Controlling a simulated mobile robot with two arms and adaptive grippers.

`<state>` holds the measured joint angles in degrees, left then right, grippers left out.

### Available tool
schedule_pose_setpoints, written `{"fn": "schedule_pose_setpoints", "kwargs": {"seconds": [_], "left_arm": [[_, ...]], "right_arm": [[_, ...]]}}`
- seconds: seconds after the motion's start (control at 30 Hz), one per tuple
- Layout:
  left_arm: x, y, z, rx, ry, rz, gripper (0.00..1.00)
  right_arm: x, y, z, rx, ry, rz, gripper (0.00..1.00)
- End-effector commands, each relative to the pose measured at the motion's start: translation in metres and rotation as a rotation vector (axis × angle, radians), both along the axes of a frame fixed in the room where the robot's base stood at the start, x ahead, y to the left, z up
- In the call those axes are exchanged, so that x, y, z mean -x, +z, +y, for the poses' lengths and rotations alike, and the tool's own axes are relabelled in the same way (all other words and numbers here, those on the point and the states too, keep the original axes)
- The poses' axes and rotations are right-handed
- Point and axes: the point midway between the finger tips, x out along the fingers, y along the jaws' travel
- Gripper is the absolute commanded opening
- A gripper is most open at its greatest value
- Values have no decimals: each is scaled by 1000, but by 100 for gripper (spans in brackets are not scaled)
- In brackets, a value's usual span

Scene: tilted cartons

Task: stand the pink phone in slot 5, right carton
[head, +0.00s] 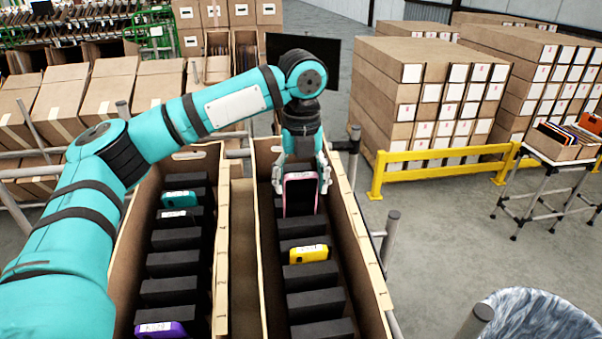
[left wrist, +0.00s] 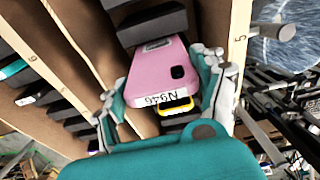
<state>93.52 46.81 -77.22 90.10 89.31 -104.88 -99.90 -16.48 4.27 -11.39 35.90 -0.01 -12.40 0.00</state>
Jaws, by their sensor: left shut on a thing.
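The pink phone (head: 300,196) is upright in the far part of the right carton (head: 357,235). My left gripper (head: 303,172) points down from above and is shut on the phone's side edges near its top. In the left wrist view the pink phone (left wrist: 157,75), with a white label and dark camera patch, lies between the two fingers (left wrist: 165,96). Its lower end is close to the dark foam dividers (head: 314,304); I cannot tell whether it is inside a slot. A yellow phone (head: 308,254) stands in a nearer slot of this carton. My right gripper is not in view.
The left carton (head: 127,262) holds a teal phone (head: 180,199), a dark phone (head: 171,216) and a purple phone (head: 160,330) among foam dividers. Carton walls rise close on both sides of my gripper. Grey rails (head: 390,240) run alongside. Stacked boxes stand behind a yellow barrier (head: 440,156).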

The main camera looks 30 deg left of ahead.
Motion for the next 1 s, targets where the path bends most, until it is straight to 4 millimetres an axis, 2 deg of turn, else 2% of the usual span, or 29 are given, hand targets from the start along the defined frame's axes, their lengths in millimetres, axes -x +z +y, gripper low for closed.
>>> {"fn": "schedule_pose_setpoints", "kwargs": {"seconds": [0.3,1.0], "left_arm": [[-3,-23,2,1,0,1,42],[-10,-66,7,-1,0,-1,42]], "right_arm": [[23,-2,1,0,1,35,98],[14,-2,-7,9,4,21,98]]}}
